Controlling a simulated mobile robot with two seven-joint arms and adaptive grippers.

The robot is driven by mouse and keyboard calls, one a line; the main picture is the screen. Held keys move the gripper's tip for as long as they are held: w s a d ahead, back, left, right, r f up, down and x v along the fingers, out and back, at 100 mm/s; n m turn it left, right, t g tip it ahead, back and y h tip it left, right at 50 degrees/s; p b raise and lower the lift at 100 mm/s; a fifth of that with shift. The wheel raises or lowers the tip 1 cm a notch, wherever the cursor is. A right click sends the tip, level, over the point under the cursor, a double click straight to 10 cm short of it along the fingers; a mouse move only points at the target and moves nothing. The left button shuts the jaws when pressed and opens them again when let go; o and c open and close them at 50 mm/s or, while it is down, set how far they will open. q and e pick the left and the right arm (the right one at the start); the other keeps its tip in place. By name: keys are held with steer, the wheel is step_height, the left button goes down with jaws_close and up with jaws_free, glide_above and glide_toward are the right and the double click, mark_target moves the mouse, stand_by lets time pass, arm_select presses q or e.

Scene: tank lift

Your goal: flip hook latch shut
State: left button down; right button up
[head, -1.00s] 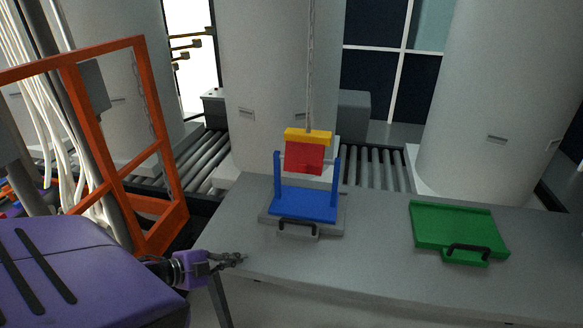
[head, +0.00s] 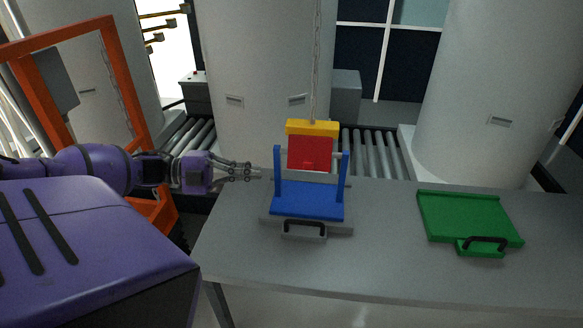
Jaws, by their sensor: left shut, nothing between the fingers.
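A red block with a yellow top, the hook block (head: 311,152), hangs from a chain at the middle of the head view. Below and just in front of it stands a blue cradle (head: 307,202) with two upright posts and a bar between them, on a grey base with a black handle. I cannot make out the latch itself. My left gripper (head: 256,173) is shut and empty. Its fingertips are just left of the cradle's left post, at about the height of the block's lower part in the picture. My right gripper is not in view.
A green tray (head: 468,216) with a black handle lies on the grey table (head: 380,262) at right. Large pale tanks (head: 490,90) and a roller conveyor (head: 375,160) stand behind. An orange frame (head: 128,85) is at left. The table's middle is clear.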

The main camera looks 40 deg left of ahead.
mark_target(309, 154)
arm_select(q)
steer(key=w+d+f+b, duration=0.1)
steer(key=w+d, duration=0.3)
steer(key=w, duration=0.5)
steer(key=shift+w+d+f+b, duration=0.35)
steer(key=shift+w+d+f, duration=0.05)
steer(key=shift+f, duration=0.35)
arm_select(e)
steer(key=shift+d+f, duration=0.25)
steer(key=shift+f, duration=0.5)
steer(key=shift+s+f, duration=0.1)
